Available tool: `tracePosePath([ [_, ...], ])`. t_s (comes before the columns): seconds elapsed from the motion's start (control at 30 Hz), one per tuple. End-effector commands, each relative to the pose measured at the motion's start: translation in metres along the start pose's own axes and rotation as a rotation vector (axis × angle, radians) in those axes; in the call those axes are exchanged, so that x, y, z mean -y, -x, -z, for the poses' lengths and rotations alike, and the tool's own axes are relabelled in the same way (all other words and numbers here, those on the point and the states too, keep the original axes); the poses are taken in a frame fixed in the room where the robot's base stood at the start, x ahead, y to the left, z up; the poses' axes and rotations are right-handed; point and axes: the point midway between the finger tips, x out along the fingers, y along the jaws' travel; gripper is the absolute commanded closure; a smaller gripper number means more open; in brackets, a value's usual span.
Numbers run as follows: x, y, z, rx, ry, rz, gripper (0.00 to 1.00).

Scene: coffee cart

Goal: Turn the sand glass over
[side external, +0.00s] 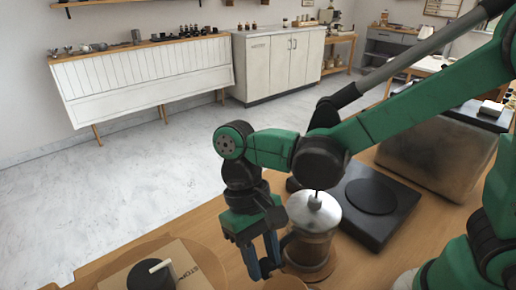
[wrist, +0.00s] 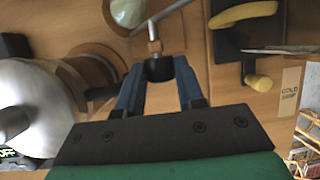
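In the wrist view, a rounded glass bulb (wrist: 128,12), which looks like part of the sand glass, sits at the top edge above a wooden ring. A curved metal arm (wrist: 165,15) runs beside it to a short metal neck with a dark knob (wrist: 158,71). My gripper (wrist: 159,66) has its two blue fingers on either side of this knob. The knob fills most of the gap; whether the fingers press on it is unclear. In the side external view my gripper (side external: 262,262) points down left of the french press (side external: 312,232), and the sand glass is not clearly visible.
The french press lid (wrist: 30,105) is close on the left in the wrist view. A black tray (wrist: 232,42) with a yellow-handled item is at upper right. A black plate (side external: 375,205) and a box with a black knob (side external: 150,277) flank the work area on the wooden counter.

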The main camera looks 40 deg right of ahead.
Motion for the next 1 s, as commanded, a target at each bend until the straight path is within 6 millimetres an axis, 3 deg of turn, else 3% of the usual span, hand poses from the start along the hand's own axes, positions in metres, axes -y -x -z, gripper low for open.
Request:
tracePosePath([
  [0.13, 0.0009, 0.0001, 0.0, 0.002, -0.006, -0.021, 1.0],
  [0.4, 0.0051, -0.0003, 0.0005, 0.0, -0.098, -0.243, 1.0],
  [0.67, 0.0047, 0.0, 0.0005, 0.0, -0.103, -0.248, 1.0],
  [0.7, 0.0047, 0.0, 0.0005, 0.0, -0.103, -0.248, 0.56],
  [1.0, 0.0047, 0.0003, 0.0004, 0.0, -0.103, -0.247, 0.54],
])
